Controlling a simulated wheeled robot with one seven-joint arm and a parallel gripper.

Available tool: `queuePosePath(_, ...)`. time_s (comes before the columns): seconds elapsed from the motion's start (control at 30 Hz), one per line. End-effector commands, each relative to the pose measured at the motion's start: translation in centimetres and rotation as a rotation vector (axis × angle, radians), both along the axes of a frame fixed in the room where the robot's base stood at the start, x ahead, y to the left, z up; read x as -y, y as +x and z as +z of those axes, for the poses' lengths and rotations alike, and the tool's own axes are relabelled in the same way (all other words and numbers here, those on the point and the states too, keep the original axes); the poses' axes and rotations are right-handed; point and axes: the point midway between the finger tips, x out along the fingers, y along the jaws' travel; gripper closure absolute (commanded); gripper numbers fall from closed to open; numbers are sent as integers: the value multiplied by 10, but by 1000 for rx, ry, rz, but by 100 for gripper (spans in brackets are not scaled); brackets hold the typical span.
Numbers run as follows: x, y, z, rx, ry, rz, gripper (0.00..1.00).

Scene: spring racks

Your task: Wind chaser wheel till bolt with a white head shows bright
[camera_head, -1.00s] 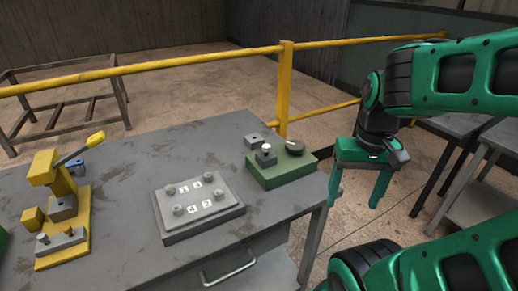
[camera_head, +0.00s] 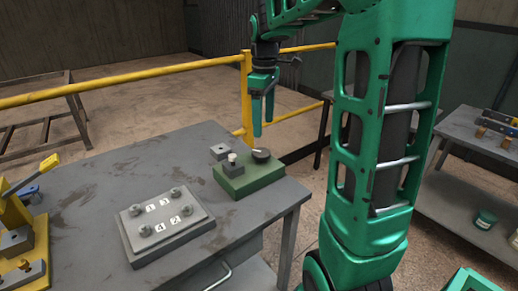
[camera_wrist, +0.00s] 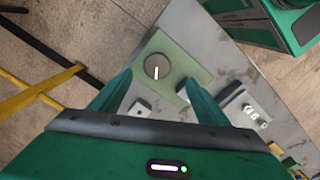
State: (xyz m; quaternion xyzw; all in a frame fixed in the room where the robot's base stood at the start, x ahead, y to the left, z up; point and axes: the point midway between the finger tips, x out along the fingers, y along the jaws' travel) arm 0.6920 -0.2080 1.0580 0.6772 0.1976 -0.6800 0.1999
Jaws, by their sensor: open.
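The dark round wheel (camera_head: 261,155) sits at the right end of a green base (camera_head: 248,183) on the grey table. In the wrist view the wheel (camera_wrist: 157,66) shows a short white line on its face. The bolt with a white head (camera_head: 232,158) stands on the same base, left of the wheel; its head looks pale, and I cannot tell if it is lit. My gripper (camera_head: 263,126) is open, pointing down above and a little behind the wheel in the head view. In the wrist view the wheel appears between my gripper's fingers (camera_wrist: 158,80), apart from them.
A grey block (camera_head: 219,151) stands by the bolt. A grey plate with numbered knobs (camera_head: 165,227) lies to the left, and a yellow fixture (camera_head: 22,235) at far left. A yellow rail (camera_head: 120,85) runs behind the table. Another table (camera_head: 475,140) stands at right.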

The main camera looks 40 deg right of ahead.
Motion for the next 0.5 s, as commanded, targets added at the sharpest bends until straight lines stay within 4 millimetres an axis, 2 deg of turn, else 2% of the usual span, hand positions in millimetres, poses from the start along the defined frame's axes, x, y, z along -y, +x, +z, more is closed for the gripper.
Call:
queuePosePath(0.1, 0, 11, 0, 0, 5, 48, 31)
queuePosePath(0.27, 0, 13, -11, 0, 6, 57, 31)
queuePosePath(0.5, 0, 12, -51, -3, 6, 55, 31)
